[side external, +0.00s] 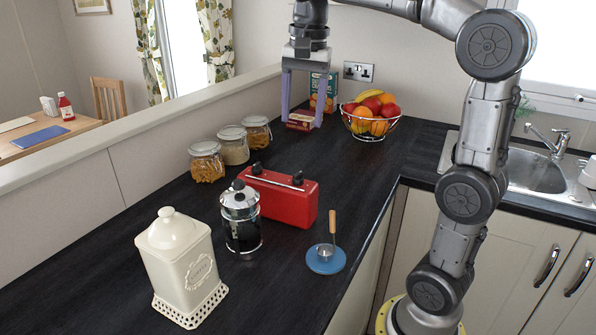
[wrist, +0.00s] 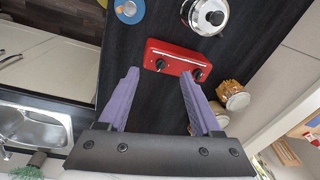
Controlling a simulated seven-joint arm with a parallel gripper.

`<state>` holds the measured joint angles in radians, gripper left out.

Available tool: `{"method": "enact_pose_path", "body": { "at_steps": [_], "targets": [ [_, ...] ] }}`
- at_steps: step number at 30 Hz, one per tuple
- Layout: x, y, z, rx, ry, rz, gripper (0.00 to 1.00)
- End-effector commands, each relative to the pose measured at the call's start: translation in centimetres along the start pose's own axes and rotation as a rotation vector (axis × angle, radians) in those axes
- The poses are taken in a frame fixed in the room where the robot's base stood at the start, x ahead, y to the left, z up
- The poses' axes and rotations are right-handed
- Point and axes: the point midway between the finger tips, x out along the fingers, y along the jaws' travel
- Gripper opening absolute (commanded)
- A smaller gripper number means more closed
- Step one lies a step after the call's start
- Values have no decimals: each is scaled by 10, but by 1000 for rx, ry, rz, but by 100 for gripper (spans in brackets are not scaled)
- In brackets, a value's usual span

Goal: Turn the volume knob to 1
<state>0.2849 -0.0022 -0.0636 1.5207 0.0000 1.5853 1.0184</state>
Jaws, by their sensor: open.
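A red radio (side external: 276,200) stands upright on the dark worktop. Two dark knobs sit on its top: one near the left end (side external: 257,169) and one near the right end (side external: 298,178). Both knobs also show in the wrist view, one left of the middle (wrist: 160,65) and one at the right end (wrist: 197,75). Their markings are too small to read, so I cannot tell which is the volume knob or its setting. My gripper (side external: 302,120) is open with purple fingers pointing down, well above the worktop and behind the radio, touching neither knob.
A metal coffee press (side external: 242,222) stands close in front of the radio, with a cream canister (side external: 178,262) nearby. Several glass jars (side external: 232,148) line the wall. A fruit bowl (side external: 371,122) and small box (side external: 301,120) are behind.

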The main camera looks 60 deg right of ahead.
Motion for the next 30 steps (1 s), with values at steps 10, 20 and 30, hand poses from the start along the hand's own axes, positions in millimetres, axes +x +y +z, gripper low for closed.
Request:
{"method": "enact_pose_path", "body": {
  "at_steps": [10, 20, 30],
  "targets": [
    [42, -22, -63, 117, -49, 90, 66],
    [82, -16, -62, 121, -51, 94, 66],
    [147, -11, -58, 120, -51, 93, 66]
  ]
}}
